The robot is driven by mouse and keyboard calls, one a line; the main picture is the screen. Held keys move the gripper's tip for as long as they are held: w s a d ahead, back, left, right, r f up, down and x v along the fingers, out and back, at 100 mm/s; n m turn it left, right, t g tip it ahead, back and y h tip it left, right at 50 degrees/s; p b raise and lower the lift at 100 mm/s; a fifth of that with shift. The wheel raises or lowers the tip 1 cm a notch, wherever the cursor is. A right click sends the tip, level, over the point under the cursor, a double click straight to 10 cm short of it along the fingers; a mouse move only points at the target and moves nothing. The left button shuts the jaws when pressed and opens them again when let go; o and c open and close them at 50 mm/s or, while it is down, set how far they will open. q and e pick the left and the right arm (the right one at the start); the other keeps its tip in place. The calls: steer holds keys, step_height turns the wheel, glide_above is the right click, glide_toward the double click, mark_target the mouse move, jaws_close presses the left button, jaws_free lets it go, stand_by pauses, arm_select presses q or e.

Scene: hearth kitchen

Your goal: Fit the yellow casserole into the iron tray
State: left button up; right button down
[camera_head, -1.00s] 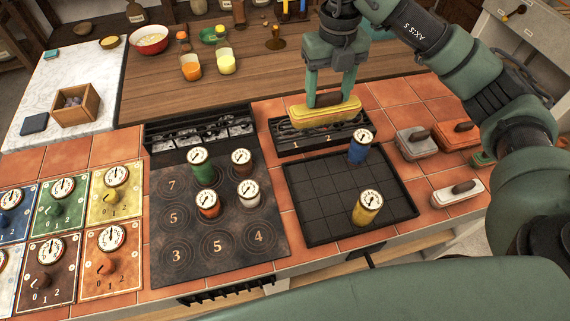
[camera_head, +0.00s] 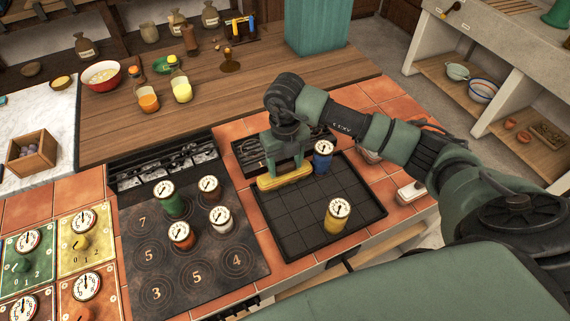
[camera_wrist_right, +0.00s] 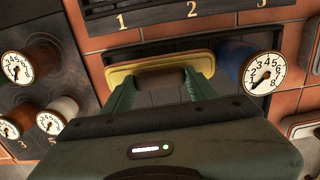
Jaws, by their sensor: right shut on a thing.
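The yellow casserole (camera_head: 268,184) is a low oblong dish with a dark handle on its lid. My right gripper (camera_head: 287,171) is shut on it from above, and the handle shows between the fingers in the right wrist view (camera_wrist_right: 160,78). The casserole is at the far left corner of the black iron tray (camera_head: 292,222), roughly level; I cannot tell whether it touches the tray. The tray has a grid floor and a raised rim. A blue dial-topped pot (camera_head: 322,158) and a yellow one (camera_head: 337,217) stand in it. My left gripper is not in view.
A numbered slotted rack (camera_head: 244,152) lies just beyond the tray. The hob (camera_head: 200,265) with several dial-topped pots is at the left. Other casseroles, one white (camera_head: 409,193), sit at the right, partly hidden by my arm. The tray's middle and front left are clear.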

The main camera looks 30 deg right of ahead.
mark_target(285, 165)
steer(key=shift+f, duration=0.6)
steer(key=shift+f, duration=0.1)
steer(key=c, duration=0.9)
jaws_free()
steer(key=shift+f, duration=0.1)
steer(key=o, duration=0.5)
steer(key=shift+c, duration=0.2)
steer(key=shift+r, duration=0.4)
step_height(285, 165, up, 12)
steer(key=b, duration=0.3)
steer(key=shift+f, duration=0.2)
